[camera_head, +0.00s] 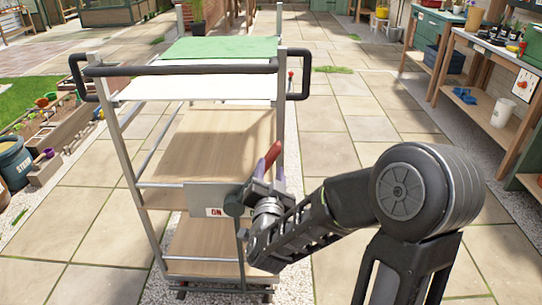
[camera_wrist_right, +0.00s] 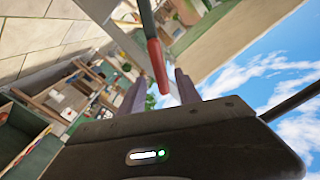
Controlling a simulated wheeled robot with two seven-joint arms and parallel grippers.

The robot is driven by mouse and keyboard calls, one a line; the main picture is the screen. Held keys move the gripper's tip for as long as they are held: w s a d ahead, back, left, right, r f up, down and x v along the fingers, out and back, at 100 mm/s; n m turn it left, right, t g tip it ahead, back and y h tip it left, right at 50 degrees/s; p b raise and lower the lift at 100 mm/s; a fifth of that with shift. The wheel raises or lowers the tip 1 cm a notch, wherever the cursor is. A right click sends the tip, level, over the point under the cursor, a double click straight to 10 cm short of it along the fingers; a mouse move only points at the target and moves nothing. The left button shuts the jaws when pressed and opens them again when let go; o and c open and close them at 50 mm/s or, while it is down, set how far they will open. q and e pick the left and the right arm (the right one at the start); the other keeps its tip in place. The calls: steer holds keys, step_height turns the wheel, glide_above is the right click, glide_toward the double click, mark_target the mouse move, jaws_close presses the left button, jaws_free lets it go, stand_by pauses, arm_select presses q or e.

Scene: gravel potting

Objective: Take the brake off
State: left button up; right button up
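The trolley's brake lever has a red grip (camera_head: 272,153) and stands slanted up at the trolley's near right post. A pale plate (camera_head: 200,197) beside it carries a label (camera_head: 215,212) reading "ON"; the rest of the plate is hidden behind my right gripper. My right gripper (camera_head: 270,172) is at the lever. In the right wrist view the red grip (camera_wrist_right: 156,65) reaches down between the two fingers (camera_wrist_right: 160,92), with a gap showing beside it, so the gripper looks open around it. Contact cannot be told. My left gripper is not in view.
The trolley has a dark push handle (camera_head: 180,69), wooden shelves (camera_head: 215,140) and a green mat (camera_head: 220,47) on top. Workbenches (camera_head: 490,50) stand at the right. Planters and a dark bin (camera_head: 14,162) stand at the left. The paving (camera_head: 330,120) right of the trolley is clear.

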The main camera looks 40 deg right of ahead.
mark_target(271, 154)
steer(key=x, duration=0.7)
steer(key=shift+w+d, duration=0.25)
steer(key=shift+w, duration=0.05)
steer(key=shift+c, duration=0.6)
jaws_close()
stand_by(0.6)
